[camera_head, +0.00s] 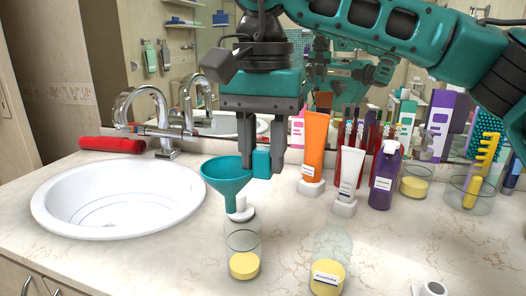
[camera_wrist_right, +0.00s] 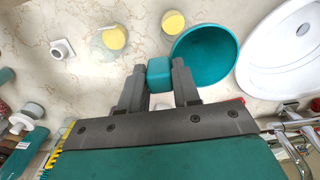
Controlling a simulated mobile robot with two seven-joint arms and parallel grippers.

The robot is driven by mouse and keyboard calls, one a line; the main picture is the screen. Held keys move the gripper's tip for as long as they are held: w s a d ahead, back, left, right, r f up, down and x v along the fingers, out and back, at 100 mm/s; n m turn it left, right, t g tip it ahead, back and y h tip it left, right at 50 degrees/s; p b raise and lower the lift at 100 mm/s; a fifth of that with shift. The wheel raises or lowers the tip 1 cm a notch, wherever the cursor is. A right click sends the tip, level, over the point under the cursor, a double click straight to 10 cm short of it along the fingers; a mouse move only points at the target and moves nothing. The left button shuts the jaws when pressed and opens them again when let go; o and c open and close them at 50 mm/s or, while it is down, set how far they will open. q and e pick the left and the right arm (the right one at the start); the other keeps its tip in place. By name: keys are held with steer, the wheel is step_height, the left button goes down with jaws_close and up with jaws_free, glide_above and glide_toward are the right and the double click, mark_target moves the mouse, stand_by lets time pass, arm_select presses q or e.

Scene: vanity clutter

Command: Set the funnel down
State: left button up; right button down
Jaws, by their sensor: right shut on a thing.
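The teal funnel (camera_head: 226,174) hangs in the air with its wide mouth up and its narrow spout down. My right gripper (camera_head: 259,168) is shut on the funnel's teal block-shaped grip, to the right of the bowl in the head view. In the right wrist view the block (camera_wrist_right: 160,72) sits between the two fingertips, and the funnel's bowl (camera_wrist_right: 205,55) is beside it. In the head view the spout tip ends above a small white item (camera_head: 240,212) and behind a glass with yellow contents (camera_head: 243,264). My left gripper is not in view.
A white sink (camera_head: 62,207) with a chrome faucet (camera_head: 166,140) is at left. Tubes, including an orange one (camera_head: 314,140), and a purple bottle (camera_head: 384,182) stand at right. A second glass with yellow contents (camera_head: 328,278) stands in front. Marble counter (camera_head: 170,255) is clear at front left.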

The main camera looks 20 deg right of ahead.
steer(key=shift+f+b, duration=0.3)
steer(key=shift+f, duration=0.2)
steer(key=c, duration=0.8)
jaws_free()
